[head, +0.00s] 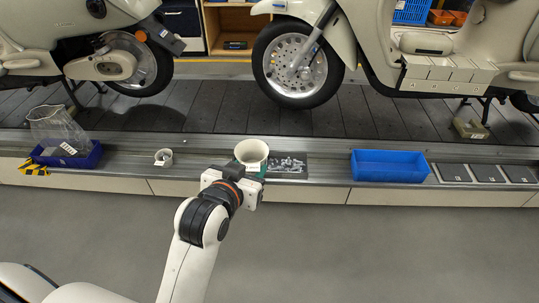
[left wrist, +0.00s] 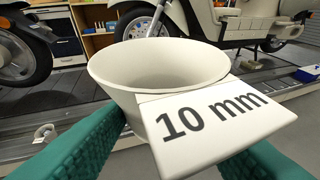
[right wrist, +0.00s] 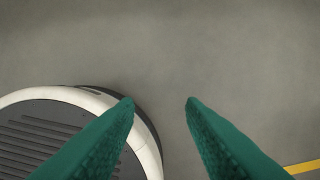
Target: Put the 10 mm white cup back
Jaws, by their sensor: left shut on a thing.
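The white cup (head: 252,152) is upright in my left gripper (head: 250,178), above the front ledge of the conveyor. In the left wrist view the cup (left wrist: 150,75) carries a label plate (left wrist: 215,122) reading "10 mm", and its inside looks empty as far as it shows. The green fingers are shut on the cup from both sides. In the head view a grey tray with small metal parts (head: 290,166) lies just right of the cup. My right gripper (right wrist: 160,103) shows only in the right wrist view, fingers apart and empty over the floor.
On the ledge (head: 325,180) stand a small white cup (head: 163,157), a blue bin (head: 390,165) and dark flat pads (head: 487,173). Scooters (head: 300,65) stand on the slats behind.

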